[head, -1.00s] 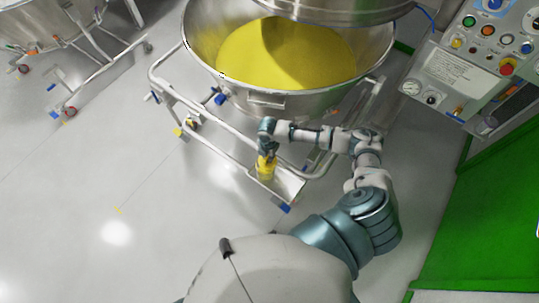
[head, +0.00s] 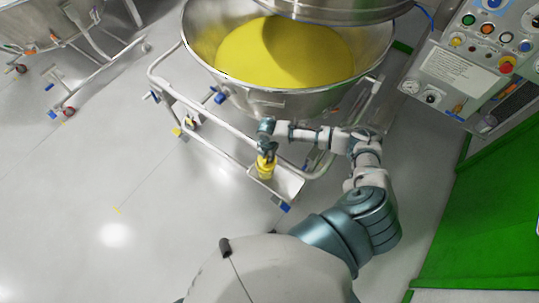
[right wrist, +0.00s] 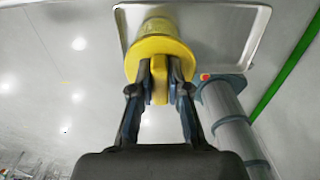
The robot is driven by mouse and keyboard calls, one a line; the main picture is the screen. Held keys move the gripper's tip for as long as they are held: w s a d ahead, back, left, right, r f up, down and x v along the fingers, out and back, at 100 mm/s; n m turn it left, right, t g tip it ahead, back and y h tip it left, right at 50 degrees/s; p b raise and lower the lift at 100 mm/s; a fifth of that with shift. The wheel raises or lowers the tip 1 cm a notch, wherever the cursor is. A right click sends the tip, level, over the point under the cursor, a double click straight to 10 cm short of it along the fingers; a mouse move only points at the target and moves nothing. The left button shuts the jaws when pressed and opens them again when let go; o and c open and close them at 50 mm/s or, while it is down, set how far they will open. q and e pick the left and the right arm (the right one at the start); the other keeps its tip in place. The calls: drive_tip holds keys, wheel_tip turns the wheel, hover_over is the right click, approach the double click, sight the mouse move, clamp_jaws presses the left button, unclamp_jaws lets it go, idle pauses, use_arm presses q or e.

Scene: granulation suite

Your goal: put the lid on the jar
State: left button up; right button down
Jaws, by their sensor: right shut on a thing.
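My right gripper (head: 266,148) is above the small steel tray (head: 290,184) in the head view. In the right wrist view the gripper (right wrist: 160,78) is shut on the upright tab of a round yellow lid (right wrist: 150,49). The jar (right wrist: 158,27), with yellow showing in it, is on the tray (right wrist: 255,40) directly beyond the lid, which partly hides it. In the head view the lid (head: 265,161) is at the jar's top, with the jar (head: 266,174) below it. I cannot tell whether the lid is fully seated. My left gripper is not in view.
A large steel bowl (head: 258,104) of yellow powder on a tubular frame (head: 195,137) stands just behind the tray. A control panel (head: 455,75) and green platform (head: 485,210) are at right. The floor at left is open.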

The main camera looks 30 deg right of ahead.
drive_tip(key=shift+a+f, duration=0.15)
drive_tip(key=shift+f, duration=0.05)
drive_tip(key=shift+d+f, duration=0.25)
drive_tip(key=shift+d, duration=0.1)
drive_tip(key=shift+s+d+f+b, duration=0.1)
drive_tip(key=shift+f+b, duration=0.05)
drive_tip(key=shift+b, duration=0.15)
drive_tip(key=shift+s, duration=0.1)
drive_tip(key=shift+a+f, duration=0.2)
drive_tip(key=shift+a, duration=0.05)
drive_tip(key=c, duration=1.3)
unclamp_jaws()
drive_tip(key=shift+a, duration=0.1)
drive_tip(key=shift+o, duration=1.2)
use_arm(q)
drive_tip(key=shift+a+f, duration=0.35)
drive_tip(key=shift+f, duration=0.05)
use_arm(e)
drive_tip(key=shift+d, duration=0.35)
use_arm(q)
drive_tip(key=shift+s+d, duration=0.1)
